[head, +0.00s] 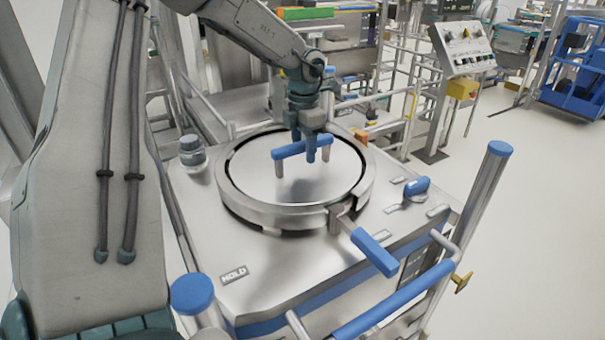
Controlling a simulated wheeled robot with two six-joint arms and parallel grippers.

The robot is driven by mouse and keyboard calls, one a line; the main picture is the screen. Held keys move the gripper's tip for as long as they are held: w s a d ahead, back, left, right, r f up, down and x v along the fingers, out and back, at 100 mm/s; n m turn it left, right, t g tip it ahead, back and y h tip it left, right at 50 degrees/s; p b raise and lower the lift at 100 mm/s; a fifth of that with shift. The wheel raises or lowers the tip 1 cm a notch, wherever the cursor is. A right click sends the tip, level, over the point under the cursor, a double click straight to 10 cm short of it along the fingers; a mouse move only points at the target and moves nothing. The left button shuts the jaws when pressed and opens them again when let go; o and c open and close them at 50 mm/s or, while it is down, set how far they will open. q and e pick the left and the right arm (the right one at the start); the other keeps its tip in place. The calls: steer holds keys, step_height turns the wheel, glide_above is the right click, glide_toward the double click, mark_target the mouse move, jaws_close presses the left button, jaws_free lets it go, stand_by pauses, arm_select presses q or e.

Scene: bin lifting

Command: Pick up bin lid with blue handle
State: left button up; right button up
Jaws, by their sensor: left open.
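The round metal bin lid (255,178) sits level inside a thick steel ring on top of a metal cabinet. Its handle is a blue bar (286,152) on two short metal posts. My left gripper (311,148) reaches in from above and points down at the right part of the blue bar. It is open, with a fingertip in front of the bar; the far side is partly hidden, so I cannot tell whether the fingers touch the bar. My right gripper is not in view.
The steel ring (240,205) has a clamp lever with a blue grip (374,252) at its front right. A blue knob (416,187) stands on the cabinet top. Blue-capped rails (395,300) edge the near right side. Open floor lies to the right.

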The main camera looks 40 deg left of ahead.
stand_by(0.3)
arm_select(q)
jaws_close()
stand_by(1.2)
steer(key=shift+r, duration=0.1)
